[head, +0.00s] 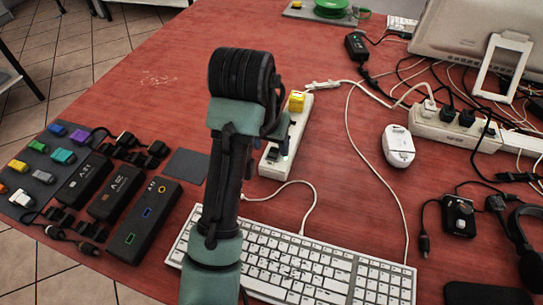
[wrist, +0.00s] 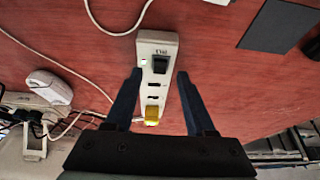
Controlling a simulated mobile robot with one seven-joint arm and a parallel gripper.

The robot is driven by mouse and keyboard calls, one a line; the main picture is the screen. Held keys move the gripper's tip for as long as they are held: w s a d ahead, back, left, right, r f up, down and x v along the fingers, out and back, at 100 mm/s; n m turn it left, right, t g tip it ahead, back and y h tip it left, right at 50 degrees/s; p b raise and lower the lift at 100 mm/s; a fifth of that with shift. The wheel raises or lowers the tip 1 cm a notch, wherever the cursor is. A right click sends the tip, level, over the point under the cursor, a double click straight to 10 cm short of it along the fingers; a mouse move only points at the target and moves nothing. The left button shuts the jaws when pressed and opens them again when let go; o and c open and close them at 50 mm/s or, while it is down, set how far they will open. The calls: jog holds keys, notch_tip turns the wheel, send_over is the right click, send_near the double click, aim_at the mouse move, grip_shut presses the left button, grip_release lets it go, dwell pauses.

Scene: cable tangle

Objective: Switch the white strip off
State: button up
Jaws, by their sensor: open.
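The white strip (head: 298,132) lies on the red table, partly hidden behind my arm in the head view. In the wrist view the strip (wrist: 158,91) runs up the picture, with a black rocker switch (wrist: 161,65) near its far end. A yellow plug (wrist: 152,114) sits in the strip's near end. My gripper (wrist: 159,73) is open and empty above the strip, one finger on each side of it, with the tips about level with the switch. I cannot tell the height of the tips.
A second pale strip (head: 455,127) with black plugs stands at the right among tangled cables. A white mouse-like device (head: 398,146) lies between. A keyboard (head: 300,262) is in front. Black boxes (head: 143,219) and coloured pieces crowd the left. Bare table lies behind my arm.

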aim_at(273, 154)
jog(key=shift+x, duration=1.6)
jog(key=shift+r, duration=0.1)
grip_shut()
